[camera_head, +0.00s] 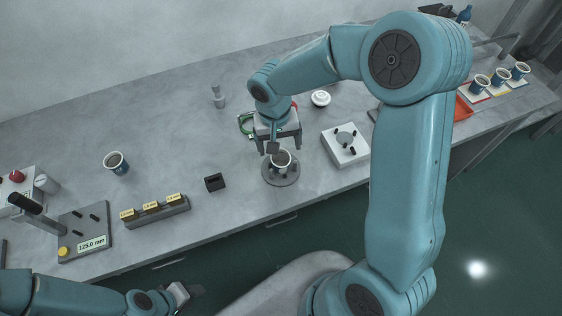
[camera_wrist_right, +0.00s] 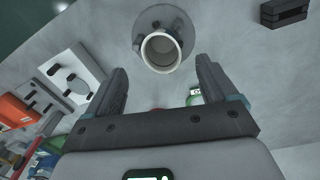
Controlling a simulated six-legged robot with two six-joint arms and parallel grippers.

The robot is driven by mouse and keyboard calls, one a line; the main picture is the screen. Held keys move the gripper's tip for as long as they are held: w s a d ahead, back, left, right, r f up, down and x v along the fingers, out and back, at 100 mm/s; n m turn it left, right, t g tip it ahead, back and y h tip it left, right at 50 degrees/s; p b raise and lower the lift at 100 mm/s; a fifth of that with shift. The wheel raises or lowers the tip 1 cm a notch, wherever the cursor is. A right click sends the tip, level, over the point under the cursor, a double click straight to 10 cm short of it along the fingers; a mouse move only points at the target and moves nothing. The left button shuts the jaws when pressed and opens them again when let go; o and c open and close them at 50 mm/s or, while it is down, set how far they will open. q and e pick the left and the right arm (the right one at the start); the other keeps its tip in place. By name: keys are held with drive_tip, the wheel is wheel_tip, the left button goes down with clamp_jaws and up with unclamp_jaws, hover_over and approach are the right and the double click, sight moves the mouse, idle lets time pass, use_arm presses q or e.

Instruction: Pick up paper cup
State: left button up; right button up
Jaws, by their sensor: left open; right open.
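A paper cup (camera_head: 281,159) stands on a round grey fixture (camera_head: 282,179) with small dark posts around it. The cup's open mouth also shows in the right wrist view (camera_wrist_right: 161,51), just beyond and between the fingertips. My right gripper (camera_head: 283,146) is open and empty above and behind this cup, apart from it as far as I can tell. Its two fingers show in the wrist view (camera_wrist_right: 160,68). My left gripper (camera_head: 192,293) is open, low at the front left, away from the table's objects. Another blue and white cup (camera_head: 117,162) stands at the left.
A dark slotted block (camera_head: 215,182) is left of the fixture. A white plate with pegs (camera_head: 345,146) is right. Several cups (camera_head: 480,83) stand at the far right near a red-orange tray (camera_head: 462,108). A labelled block rack (camera_head: 156,210) and gauge (camera_head: 83,233) are left.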

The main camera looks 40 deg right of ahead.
sight(280, 155)
drive_tip(key=f, duration=0.2)
drive_tip(key=f+p, duration=0.1)
drive_tip(key=f, duration=0.2)
drive_tip(key=shift+d+f, duration=0.3)
drive_tip(key=shift+w+a, duration=0.15)
drive_tip(key=shift+a, duration=0.05)
drive_tip(key=shift+f, duration=0.1)
drive_tip(key=c, duration=0.4)
drive_tip(key=shift+d, duration=0.15)
drive_tip(key=c, duration=0.7)
